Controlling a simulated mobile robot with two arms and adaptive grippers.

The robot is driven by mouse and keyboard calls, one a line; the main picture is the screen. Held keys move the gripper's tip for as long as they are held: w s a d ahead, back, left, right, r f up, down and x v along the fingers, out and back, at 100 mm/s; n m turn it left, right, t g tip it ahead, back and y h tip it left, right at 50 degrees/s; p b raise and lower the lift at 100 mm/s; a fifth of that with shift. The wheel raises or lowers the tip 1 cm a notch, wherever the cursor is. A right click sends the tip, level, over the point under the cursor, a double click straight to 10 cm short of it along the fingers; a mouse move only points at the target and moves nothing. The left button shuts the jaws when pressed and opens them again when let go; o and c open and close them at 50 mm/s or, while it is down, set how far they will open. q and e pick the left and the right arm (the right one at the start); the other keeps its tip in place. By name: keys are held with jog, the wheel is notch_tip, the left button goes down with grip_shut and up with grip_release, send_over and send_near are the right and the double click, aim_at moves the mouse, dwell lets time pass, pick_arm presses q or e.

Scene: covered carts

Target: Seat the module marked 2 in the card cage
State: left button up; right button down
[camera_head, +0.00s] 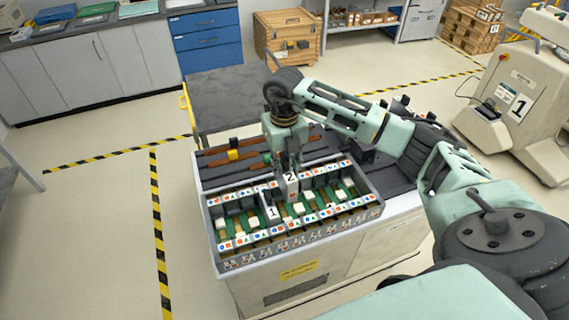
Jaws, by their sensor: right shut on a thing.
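The module marked 2 (290,185) is a narrow upright block with a pale face, near the middle of the card cage. My right gripper (289,168) points down from above and is shut on its top. Whether its lower end is in a slot or just above one I cannot tell. The module marked 1 (271,209) stands upright just to its left and nearer to me. The card cage (222,261) is a grey open tray with green boards, white blocks and rows of coloured symbol labels. My left gripper is out of view.
The cage sits on a pale cart (345,256). Behind the cage, brown and dark bars lie on the cart's top. A dark cart with a yellow handle (185,103) stands behind. A beige machine marked 1 (520,105) is at right. Floor at left is clear.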

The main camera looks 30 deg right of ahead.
jog(key=shift+f+b, duration=0.45)
jog(key=shift+f, duration=0.3)
jog(key=shift+f+b, duration=0.95)
jog(key=shift+f, duration=0.2)
jog(key=shift+f+b, duration=1.95)
jog(key=shift+f, duration=0.65)
pick_arm(q)
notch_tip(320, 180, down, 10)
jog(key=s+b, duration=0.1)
jog(key=b, duration=0.2)
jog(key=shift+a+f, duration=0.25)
pick_arm(e)
jog(key=shift+f, duration=2.2)
pick_arm(q)
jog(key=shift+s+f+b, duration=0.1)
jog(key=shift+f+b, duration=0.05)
jog(key=shift+b, duration=0.15)
pick_arm(e)
jog(key=shift+f, duration=0.15)
jog(key=c, duration=1.4)
grip_release()
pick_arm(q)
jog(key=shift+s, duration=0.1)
